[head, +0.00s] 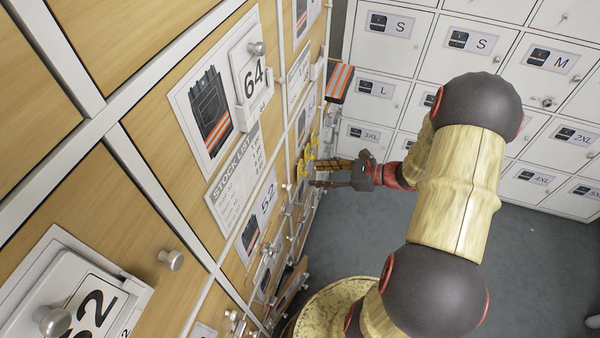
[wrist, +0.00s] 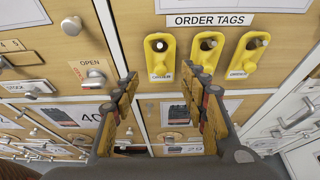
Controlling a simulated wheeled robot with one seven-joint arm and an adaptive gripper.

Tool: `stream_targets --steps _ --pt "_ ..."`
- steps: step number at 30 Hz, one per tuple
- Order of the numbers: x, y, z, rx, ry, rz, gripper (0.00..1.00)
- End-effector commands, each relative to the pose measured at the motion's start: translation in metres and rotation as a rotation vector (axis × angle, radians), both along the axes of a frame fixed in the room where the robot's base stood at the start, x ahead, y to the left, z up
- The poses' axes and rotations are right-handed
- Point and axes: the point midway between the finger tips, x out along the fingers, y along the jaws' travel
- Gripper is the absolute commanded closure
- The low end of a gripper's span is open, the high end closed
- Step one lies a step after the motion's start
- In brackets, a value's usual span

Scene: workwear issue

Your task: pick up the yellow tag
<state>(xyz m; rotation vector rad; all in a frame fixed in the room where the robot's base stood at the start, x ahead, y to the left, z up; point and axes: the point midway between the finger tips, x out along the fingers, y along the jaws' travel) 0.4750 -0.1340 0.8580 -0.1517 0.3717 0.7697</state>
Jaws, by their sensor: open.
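Three yellow tags hang in a row on pegs on the wooden cabinet front, below an "ORDER TAGS" sign (wrist: 210,20). In the wrist view they are the left tag (wrist: 154,62), the middle tag (wrist: 201,57) and the right tag (wrist: 243,57), each with a small label at its lower end. My gripper (wrist: 160,77) is open and empty. Its fingertips flank the lower end of the left tag in the picture, and no contact shows. In the head view my gripper (head: 314,172) is beside the yellow tags (head: 301,170), which are small and partly overlapped there.
Small knobs, such as the one by the "OPEN" card (wrist: 95,77), stick out from the cabinet front. In the head view, white lockers (head: 395,55) stand at the back, and an orange-striped item (head: 340,82) protrudes near the corner. Grey floor (head: 540,260) is open at right.

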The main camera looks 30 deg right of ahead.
Motion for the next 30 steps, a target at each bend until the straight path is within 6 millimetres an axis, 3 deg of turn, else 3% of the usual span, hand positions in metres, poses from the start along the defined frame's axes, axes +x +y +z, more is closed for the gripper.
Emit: stream_targets --steps 9,18,30 --pt "0.030 0.027 -0.015 -0.001 0.000 0.004 0.56" --pt "0.033 0.030 -0.015 -0.002 0.000 0.002 0.56" --pt "0.033 0.029 -0.015 -0.002 0.000 0.002 0.78"
